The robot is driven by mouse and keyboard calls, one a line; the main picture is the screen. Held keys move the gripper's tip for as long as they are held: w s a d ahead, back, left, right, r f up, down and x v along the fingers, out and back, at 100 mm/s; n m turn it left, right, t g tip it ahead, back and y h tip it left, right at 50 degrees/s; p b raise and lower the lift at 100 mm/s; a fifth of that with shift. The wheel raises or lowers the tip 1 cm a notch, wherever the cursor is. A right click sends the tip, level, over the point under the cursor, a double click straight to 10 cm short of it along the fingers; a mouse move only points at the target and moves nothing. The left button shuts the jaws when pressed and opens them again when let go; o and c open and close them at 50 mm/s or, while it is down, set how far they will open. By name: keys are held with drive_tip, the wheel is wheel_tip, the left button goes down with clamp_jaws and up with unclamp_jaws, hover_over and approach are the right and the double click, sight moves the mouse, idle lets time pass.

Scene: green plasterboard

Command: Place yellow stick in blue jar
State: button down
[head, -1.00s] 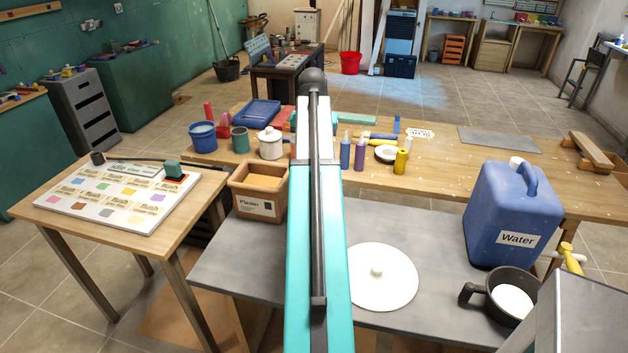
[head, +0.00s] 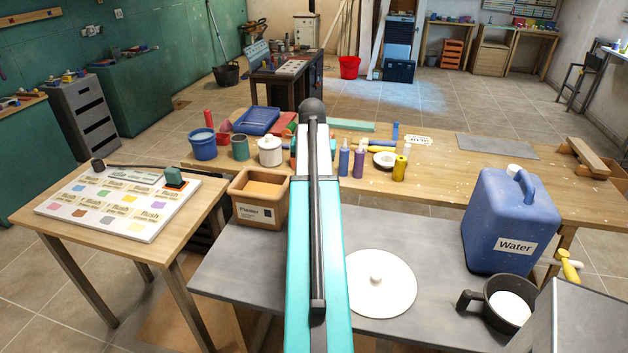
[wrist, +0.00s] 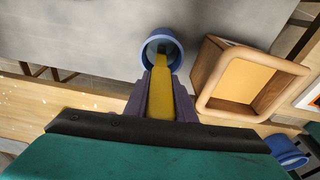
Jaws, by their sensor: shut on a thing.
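In the wrist view my gripper (wrist: 164,84) has its purple fingers shut on the yellow stick (wrist: 173,98). The far end of the stick overlaps the mouth of the blue jar (wrist: 150,62). I cannot tell how deep the tip is, or whether it is inside the rim. The jar's opening faces the camera, and its inside is dark. In the head view my own arm hides the gripper, the stick and the jar.
The plaster box (head: 254,213) stands on the grey table (head: 240,262), beside the jar in the wrist view. A white lid (head: 385,290), a water canister (head: 508,222) and a dark pan (head: 488,300) are to the right. A blue bucket (head: 203,150) stands on the wooden bench behind.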

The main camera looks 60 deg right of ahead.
drive_tip(key=shift+f, duration=1)
drive_tip(key=c, duration=1.5)
unclamp_jaws()
wheel_tip(320, 180, up, 6)
drive_tip(key=p, duration=0.4)
drive_tip(key=shift+s+a+f, duration=0.15)
drive_tip(key=shift+s+a+r+p, duration=0.1)
drive_tip(key=shift+a+r+p, duration=0.1)
drive_tip(key=shift+r+p, duration=0.95)
drive_tip(key=shift+s+a+r+p, duration=0.15)
drive_tip(key=shift+r+p, duration=0.45)
drive_tip(key=shift+r, duration=1)
drive_tip(key=shift+a+r+p, duration=0.25)
drive_tip(key=shift+r+p, duration=0.65)
drive_tip(key=shift+r, duration=0.5)
